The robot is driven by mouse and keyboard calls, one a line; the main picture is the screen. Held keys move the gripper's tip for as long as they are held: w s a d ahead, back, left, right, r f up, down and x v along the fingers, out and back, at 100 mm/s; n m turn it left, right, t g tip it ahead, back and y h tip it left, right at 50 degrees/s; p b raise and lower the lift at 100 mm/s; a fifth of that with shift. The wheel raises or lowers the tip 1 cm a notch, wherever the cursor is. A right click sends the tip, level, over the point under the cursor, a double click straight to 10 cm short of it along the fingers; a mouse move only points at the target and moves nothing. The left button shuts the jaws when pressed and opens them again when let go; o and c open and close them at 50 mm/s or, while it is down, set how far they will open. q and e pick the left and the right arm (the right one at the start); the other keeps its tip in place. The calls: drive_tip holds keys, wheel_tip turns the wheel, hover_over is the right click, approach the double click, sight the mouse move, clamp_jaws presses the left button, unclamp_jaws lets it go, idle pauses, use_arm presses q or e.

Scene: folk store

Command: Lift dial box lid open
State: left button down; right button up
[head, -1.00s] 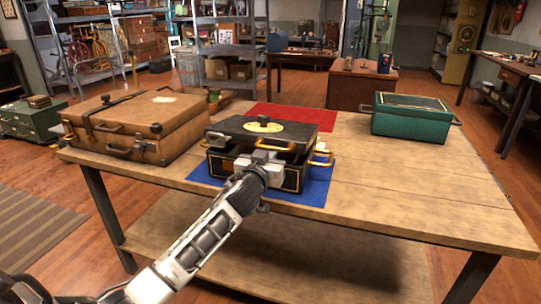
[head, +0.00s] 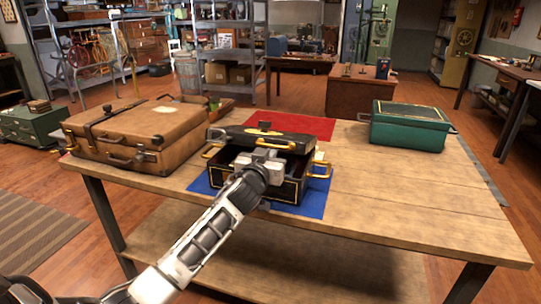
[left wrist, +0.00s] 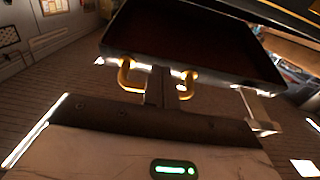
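The dial box (head: 290,188) is black with gold trim and brass side handles. It stands on a blue mat (head: 313,204) in the middle of the table. Its lid (head: 289,146) is partly raised at the front, with a dark gap above the box body; a knob and a gold oval plate show on top. My left gripper (head: 258,160) is at the front of the lid. In the left wrist view, a dark finger (left wrist: 158,88) sits between the two sides of a brass handle (left wrist: 128,75) on the lid, appearing shut on it. My right gripper is not in view.
A brown suitcase (head: 137,132) lies close on the left of the table. A green box (head: 409,125) stands at the far right, and a red mat (head: 300,123) lies behind the dial box. The table's right front (head: 410,205) is clear.

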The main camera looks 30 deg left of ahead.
sight(272, 141)
use_arm(q)
drive_tip(key=shift+r, duration=0.3)
drive_tip(key=shift+w+a+r+p, duration=0.1)
drive_tip(key=shift+w+r+p, duration=0.15)
drive_tip(key=shift+r+p, duration=0.3)
drive_tip(key=shift+w+r+p, duration=0.2)
drive_tip(key=shift+r+p, duration=0.2)
drive_tip(key=shift+r, duration=0.3)
drive_tip(key=shift+w+a+r+p, duration=0.1)
drive_tip(key=shift+w+r+p, duration=0.2)
drive_tip(key=shift+r+p, duration=0.2)
drive_tip(key=shift+w+a+r+p, duration=0.1)
drive_tip(key=shift+w+r+p, duration=0.2)
drive_tip(key=shift+r, duration=0.4)
